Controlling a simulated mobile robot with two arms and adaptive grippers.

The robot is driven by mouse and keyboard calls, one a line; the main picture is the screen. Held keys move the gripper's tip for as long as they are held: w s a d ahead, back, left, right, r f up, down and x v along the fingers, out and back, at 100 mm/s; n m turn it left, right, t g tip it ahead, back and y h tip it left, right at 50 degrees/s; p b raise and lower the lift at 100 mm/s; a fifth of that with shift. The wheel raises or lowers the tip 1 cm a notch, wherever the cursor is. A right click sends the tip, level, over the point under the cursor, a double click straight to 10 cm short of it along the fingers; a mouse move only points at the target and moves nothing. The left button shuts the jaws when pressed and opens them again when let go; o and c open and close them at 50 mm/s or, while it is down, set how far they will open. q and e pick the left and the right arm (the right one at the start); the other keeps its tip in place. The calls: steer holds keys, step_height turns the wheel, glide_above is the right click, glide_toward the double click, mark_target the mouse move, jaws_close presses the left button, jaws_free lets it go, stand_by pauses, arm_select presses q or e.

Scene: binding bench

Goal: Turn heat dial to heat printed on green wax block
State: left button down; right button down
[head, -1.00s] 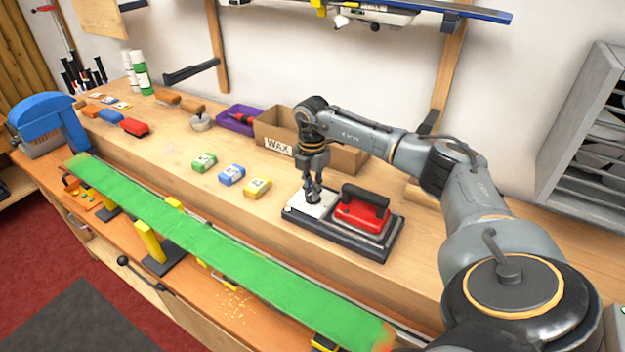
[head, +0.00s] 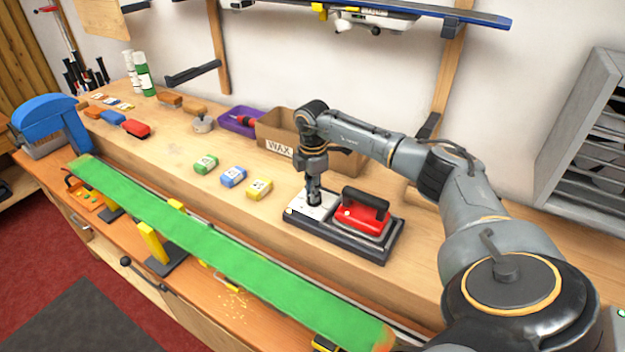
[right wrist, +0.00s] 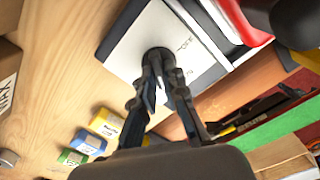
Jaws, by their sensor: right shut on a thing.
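My left gripper is not in view.
The red iron (head: 362,213) rests beside the plate on the dark base (head: 378,250). Blue (head: 233,176) and yellow (head: 259,188) wax blocks lie close by. The WAX box (head: 279,148) stands behind. A green ski or board (head: 220,250) runs along the front.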

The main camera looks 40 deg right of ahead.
steer(key=shift+d+r, duration=0.1)
steer(key=c, duration=1.4)
jaws_free()
step_height(320, 180, up, 12)
